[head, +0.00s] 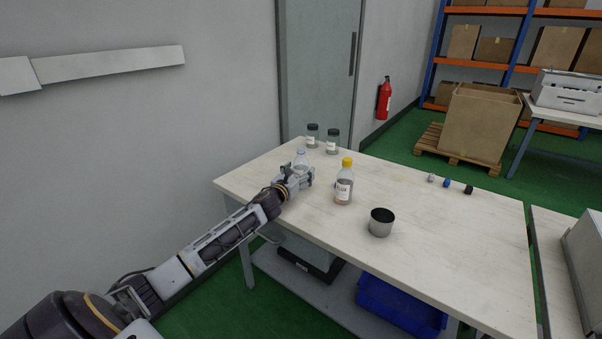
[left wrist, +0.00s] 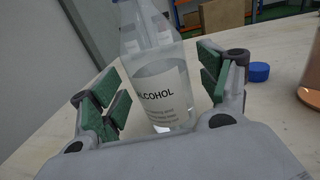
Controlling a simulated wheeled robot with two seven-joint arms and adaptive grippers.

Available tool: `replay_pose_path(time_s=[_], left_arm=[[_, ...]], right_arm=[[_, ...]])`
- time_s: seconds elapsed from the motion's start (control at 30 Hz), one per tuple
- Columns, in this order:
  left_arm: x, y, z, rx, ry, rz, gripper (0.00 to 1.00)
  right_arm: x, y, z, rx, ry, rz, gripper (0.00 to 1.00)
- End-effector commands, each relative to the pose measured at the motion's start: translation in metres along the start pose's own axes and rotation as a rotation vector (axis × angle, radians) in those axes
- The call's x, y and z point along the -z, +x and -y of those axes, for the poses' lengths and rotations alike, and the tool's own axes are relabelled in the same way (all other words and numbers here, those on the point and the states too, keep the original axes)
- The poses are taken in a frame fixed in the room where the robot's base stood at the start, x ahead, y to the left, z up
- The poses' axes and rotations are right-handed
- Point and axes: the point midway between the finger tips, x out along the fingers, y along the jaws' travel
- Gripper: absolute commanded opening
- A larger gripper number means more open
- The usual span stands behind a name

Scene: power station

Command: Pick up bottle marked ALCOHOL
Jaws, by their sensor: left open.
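The clear bottle marked ALCOHOL (left wrist: 158,88) stands upright between the two open fingers of my left gripper (left wrist: 160,95) in the left wrist view. Its white label faces the camera and clear liquid shows inside. In the head view the bottle (head: 301,157) stands near the table's left end, its lower part hidden by my left gripper (head: 304,178). The green finger pads lie on either side of the bottle; I cannot tell whether either touches it. My right gripper is not in view.
On the table (head: 440,240) a yellow-capped bottle (head: 344,186) stands right of my gripper, with a metal cup (head: 380,224) nearer the front. Two dark-lidded jars (head: 313,134) stand behind. Several small caps (head: 447,183) lie at the far right. The table's right half is mostly clear.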

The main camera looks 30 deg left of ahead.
Motion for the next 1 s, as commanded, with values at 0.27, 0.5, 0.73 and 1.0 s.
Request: replay_pose_path(time_s=[0.27,0.5,0.73,1.0], left_arm=[[0.0002,0.0119,0.0007,0.001,-0.001,0.0,0.77],[-0.0001,0.0126,0.0007,0.001,0.0,0.0,0.77],[0.0,0.0125,0.0006,0.001,0.0,0.0,0.77],[0.0,0.0125,0.0005,0.001,0.0,0.0,0.47]], right_arm=[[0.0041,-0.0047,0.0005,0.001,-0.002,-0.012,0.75],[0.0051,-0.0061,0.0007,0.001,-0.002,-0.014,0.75],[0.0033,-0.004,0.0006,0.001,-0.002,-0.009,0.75],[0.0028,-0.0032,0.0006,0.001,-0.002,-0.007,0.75]])
